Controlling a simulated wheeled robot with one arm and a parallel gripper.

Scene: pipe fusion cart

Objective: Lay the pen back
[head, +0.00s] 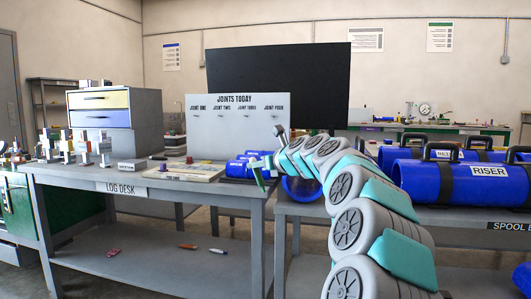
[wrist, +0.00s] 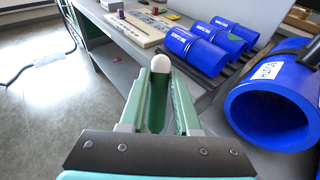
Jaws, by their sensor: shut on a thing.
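My gripper (wrist: 162,88) reaches out over the gap at the right end of the log desk, with its green fingers close together. In the head view my gripper (head: 260,171) is beside the desk's right end, in front of short blue pipes. The log desk (head: 140,187) carries a flat pale board (head: 186,172), also seen in the wrist view (wrist: 132,28).
Short blue pipes (wrist: 230,38) lie in a rack beyond my gripper. A large blue pipe (wrist: 272,108) lies close on the right. The "Joints Today" board (head: 237,127) stands behind the desk. Markers (head: 187,246) lie on the lower shelf.

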